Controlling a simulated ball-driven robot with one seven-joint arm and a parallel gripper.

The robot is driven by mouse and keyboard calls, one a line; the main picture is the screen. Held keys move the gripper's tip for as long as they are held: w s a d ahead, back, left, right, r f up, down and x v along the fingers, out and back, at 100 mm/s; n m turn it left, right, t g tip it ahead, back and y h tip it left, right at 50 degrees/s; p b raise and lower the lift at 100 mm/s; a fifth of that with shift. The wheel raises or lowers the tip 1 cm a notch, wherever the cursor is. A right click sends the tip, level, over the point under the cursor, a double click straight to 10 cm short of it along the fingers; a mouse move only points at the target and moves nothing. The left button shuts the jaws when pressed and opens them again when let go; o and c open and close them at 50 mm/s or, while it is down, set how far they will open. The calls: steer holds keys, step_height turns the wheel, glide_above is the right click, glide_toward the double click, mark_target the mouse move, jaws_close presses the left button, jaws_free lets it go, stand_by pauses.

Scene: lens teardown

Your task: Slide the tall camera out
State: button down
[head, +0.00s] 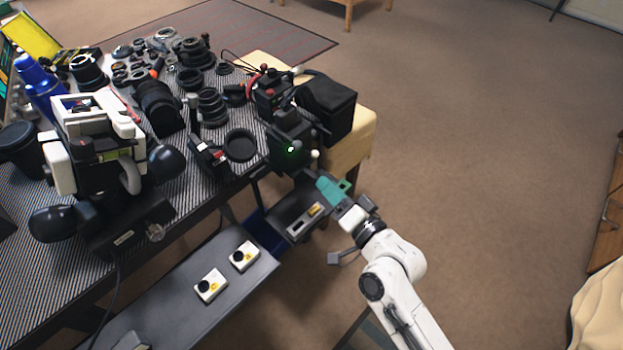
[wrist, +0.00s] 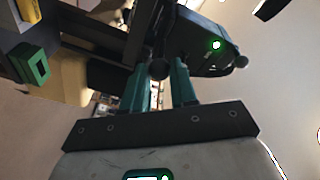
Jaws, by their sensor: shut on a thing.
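The tall camera seems to be the black upright body with a lit green lamp (head: 288,150) at the table's right edge. In the wrist view its black body (wrist: 197,48) slants across the upper right, with the green light on it. My gripper (head: 322,183) reaches up to its lower right side from the front. In the wrist view the teal fingers of my gripper (wrist: 160,78) are closed around a dark round knob (wrist: 158,68) that appears joined to this black body. The fingers hide part of the knob, and the camera's lower end is hard to make out.
A black bag (head: 327,105) stands close behind the camera on a cream stool (head: 365,135). A black ring (head: 240,145) and many lenses crowd the striped table (head: 35,290). A lower grey shelf (head: 165,300) bears two small white cameras. The carpet to the right is clear.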

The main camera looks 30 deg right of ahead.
steer(key=shift+s+d+f, duration=0.1)
steer(key=shift+s+d, duration=0.1)
steer(key=shift+s, duration=0.3)
steer(key=shift+s+d+f, duration=0.1)
steer(key=shift+s+d, duration=0.05)
steer(key=shift+s, duration=0.3)
steer(key=c, duration=1.1)
jaws_free()
steer(key=shift+s+r, duration=0.1)
steer(key=shift+s, duration=0.05)
steer(key=shift+o, duration=1.1)
steer(key=s+d+b, duration=0.1)
steer(key=s, duration=0.9)
steer(key=shift+s+d, duration=0.15)
steer(key=shift+s, duration=0.15)
